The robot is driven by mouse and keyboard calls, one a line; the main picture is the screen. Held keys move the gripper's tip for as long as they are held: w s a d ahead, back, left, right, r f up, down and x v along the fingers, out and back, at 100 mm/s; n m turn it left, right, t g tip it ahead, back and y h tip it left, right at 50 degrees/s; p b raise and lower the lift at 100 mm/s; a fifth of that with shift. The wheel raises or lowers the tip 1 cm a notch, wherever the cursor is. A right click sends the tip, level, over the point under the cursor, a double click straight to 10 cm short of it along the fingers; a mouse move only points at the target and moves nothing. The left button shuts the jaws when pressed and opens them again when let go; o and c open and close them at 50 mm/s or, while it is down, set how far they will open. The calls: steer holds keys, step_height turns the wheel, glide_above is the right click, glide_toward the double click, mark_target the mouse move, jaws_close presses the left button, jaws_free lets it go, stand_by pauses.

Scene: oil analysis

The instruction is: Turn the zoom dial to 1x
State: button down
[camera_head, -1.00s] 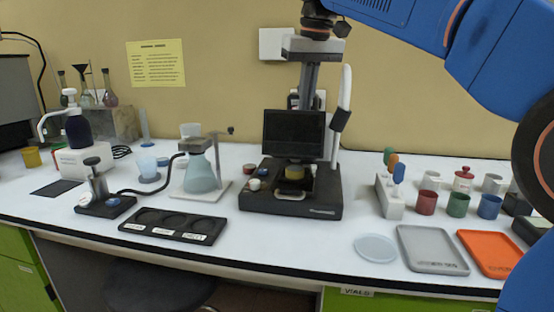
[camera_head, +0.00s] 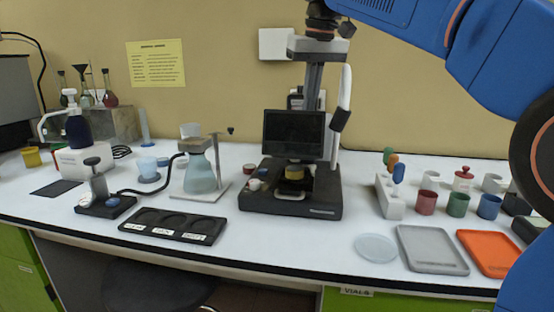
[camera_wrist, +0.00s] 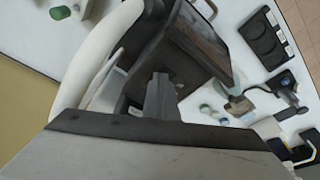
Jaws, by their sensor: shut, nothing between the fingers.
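The microscope (camera_head: 325,205) stands mid-table, with a dark screen (camera_head: 293,134) facing forward and a white curved post (camera_head: 345,90) at its right. My gripper (camera_head: 309,104) points down above and behind the screen, its jaws shut and empty. In the wrist view, the closed fingers (camera_wrist: 160,80) extend between the white curved post (camera_wrist: 105,50) and the screen (camera_wrist: 205,42). I cannot make out the zoom dial or its marks in either view. I cannot tell whether the fingertips touch the microscope.
A flask on a stand (camera_head: 201,178) and a black three-well tray (camera_head: 172,224) are to the left. Several cups, a grey tray (camera_head: 432,250) and an orange tray (camera_head: 490,252) are to the right. A yellow notice (camera_head: 156,64) hangs on the wall.

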steer(key=shift+s+d, duration=0.1)
steer(key=shift+s, duration=0.05)
steer(key=shift+s+d, duration=0.1)
steer(key=shift+s, duration=0.05)
steer(key=w+v, duration=0.1)
steer(key=v, duration=0.5)
steer(key=shift+w+a, duration=0.15)
steer(key=shift+a, duration=0.1)
steer(key=shift+r, duration=0.1)
